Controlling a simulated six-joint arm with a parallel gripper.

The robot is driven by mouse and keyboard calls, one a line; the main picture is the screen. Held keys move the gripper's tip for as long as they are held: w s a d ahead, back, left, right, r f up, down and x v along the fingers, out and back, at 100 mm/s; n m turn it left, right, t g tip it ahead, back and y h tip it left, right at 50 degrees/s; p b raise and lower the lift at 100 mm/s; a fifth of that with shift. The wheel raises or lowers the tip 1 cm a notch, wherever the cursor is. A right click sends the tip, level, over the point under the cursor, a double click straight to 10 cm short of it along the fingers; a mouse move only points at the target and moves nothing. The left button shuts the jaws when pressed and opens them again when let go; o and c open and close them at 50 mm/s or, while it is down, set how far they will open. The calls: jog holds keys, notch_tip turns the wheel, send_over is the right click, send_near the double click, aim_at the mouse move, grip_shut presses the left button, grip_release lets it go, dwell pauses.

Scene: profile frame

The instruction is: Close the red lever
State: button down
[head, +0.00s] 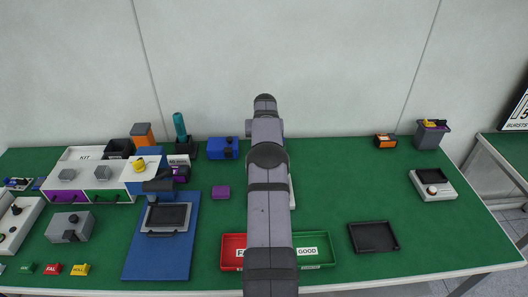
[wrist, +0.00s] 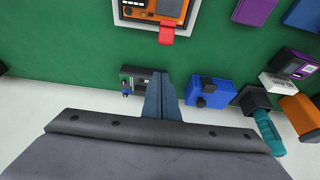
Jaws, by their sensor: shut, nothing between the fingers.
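The red lever (wrist: 167,33) shows near the top of the wrist view. It sticks out at the lower edge of a white-framed device (wrist: 146,23) with an orange and dark panel, which is cut off by the picture's top edge. My gripper (wrist: 161,82) is shut and empty, apart from the lever and below it in the wrist view. In the head view my arm covers the lever and most of the device; only a white edge (head: 292,192) shows beside the arm. My gripper is hidden in the head view.
A blue box (wrist: 207,93) and a small dark device (wrist: 139,80) stand close to my gripper. A purple block (head: 221,192) lies left of my arm. Red (head: 232,240) and green (head: 316,260) bins flank it in front. Green table right of my arm is mostly clear.

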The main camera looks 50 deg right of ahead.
jog(key=shift+s+a+f+p, duration=1)
jog(key=shift+s+a+f, duration=0.05)
jog(key=shift+s+a, duration=0.1)
